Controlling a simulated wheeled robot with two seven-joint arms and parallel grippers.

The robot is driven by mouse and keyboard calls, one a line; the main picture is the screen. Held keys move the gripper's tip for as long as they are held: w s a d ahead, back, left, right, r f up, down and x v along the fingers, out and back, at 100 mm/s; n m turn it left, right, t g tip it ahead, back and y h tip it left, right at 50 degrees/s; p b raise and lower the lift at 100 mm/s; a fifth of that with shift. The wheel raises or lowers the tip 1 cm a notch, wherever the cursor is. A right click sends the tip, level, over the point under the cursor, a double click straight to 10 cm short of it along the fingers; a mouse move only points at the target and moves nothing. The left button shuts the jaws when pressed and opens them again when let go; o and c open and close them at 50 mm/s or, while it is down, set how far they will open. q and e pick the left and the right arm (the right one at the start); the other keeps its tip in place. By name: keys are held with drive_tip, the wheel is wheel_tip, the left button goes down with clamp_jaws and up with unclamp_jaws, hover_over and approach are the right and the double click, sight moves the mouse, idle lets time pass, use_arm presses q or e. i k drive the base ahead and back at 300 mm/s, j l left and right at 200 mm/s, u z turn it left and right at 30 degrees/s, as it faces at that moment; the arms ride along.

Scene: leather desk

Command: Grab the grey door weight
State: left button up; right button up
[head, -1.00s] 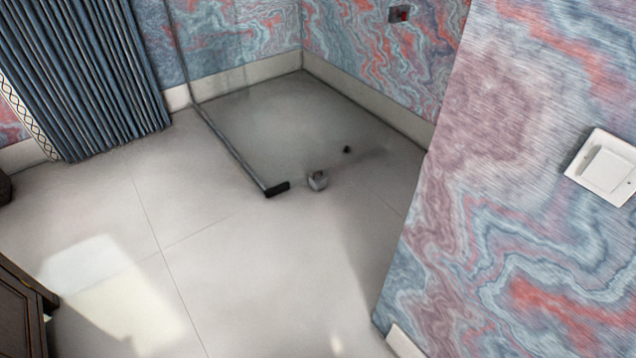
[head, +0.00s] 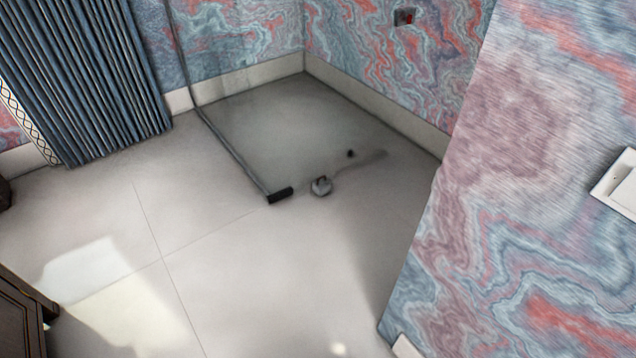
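A small rounded grey object (head: 321,186), which looks like the door weight, sits on the pale tiled floor. It is just right of the dark foot (head: 280,196) at the near end of a glass panel. A dark curved part shows on its top, too small to make out clearly. Neither of my grippers is in the head view.
The glass panel's dark bottom rail (head: 232,152) runs back to the far wall. A marbled wall (head: 500,200) with a white plate (head: 618,188) stands close on the right. A dark wooden cabinet (head: 20,315) is at lower left, a blue curtain (head: 90,80) at upper left. The middle floor is clear.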

sight(321, 186)
drive_tip(key=i+j+u, duration=0.2)
drive_tip(key=i, duration=0.7)
drive_tip(key=i+j+u, duration=0.25)
drive_tip(key=i, duration=0.65)
drive_tip(key=i+l+u, duration=0.2)
drive_tip(key=i+l, duration=0.15)
drive_tip(key=l, duration=0.25)
drive_tip(key=i+l+u, duration=0.1)
drive_tip(key=l, duration=0.25)
drive_tip(key=i+l+u, duration=0.1)
drive_tip(key=l, duration=0.25)
drive_tip(key=i+l, duration=0.25)
drive_tip(key=i+l+u, duration=0.15)
drive_tip(key=l, duration=0.3)
